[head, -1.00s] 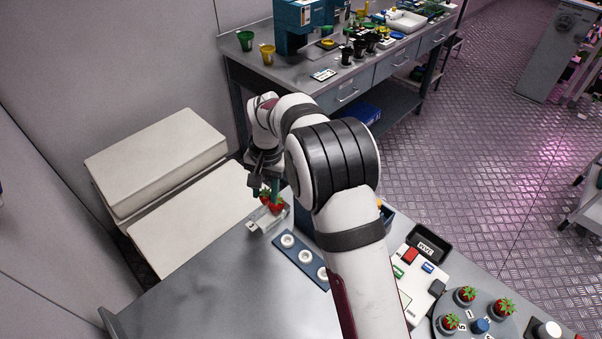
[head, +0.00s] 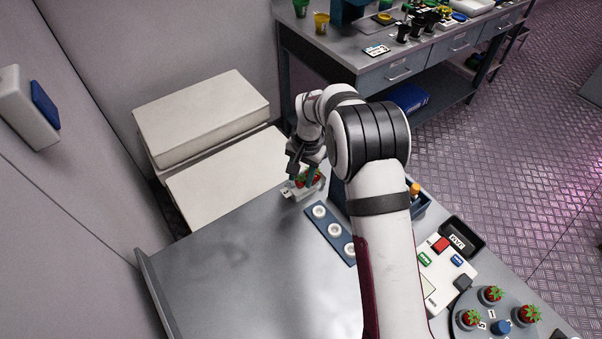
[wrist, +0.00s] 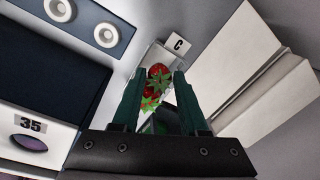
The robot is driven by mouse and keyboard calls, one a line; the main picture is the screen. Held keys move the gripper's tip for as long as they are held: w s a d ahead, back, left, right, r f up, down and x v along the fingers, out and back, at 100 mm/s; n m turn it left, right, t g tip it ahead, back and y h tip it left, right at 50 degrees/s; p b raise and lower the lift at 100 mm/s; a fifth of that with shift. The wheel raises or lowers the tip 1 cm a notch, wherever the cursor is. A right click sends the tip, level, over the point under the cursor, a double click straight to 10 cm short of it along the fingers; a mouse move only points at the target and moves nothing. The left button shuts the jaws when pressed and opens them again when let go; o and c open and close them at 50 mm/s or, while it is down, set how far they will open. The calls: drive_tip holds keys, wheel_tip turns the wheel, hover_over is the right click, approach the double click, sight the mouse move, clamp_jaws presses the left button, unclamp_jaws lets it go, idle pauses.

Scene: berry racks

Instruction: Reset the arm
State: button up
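My gripper (head: 311,172) is over a small light tray (head: 290,194) at the far edge of the grey table. Two red strawberries (head: 315,179) with green leaves show there, close to the fingers. In the wrist view my gripper (wrist: 157,80) has its two green fingers spread apart. The red strawberries (wrist: 158,73) show between and beyond the fingertips. A card marked C (wrist: 179,44) stands at the tray. I cannot tell whether a finger touches a berry.
A blue rack with white rings (head: 333,234) lies beside the tray. A panel with coloured buttons (head: 437,270) and a round plate with strawberries (head: 506,312) are at the right. Pale boxes (head: 200,112) stand behind the table. The table's left part is clear.

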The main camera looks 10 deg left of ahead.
drive_tip(key=o, duration=0.4)
drive_tip(key=shift+r, duration=3)
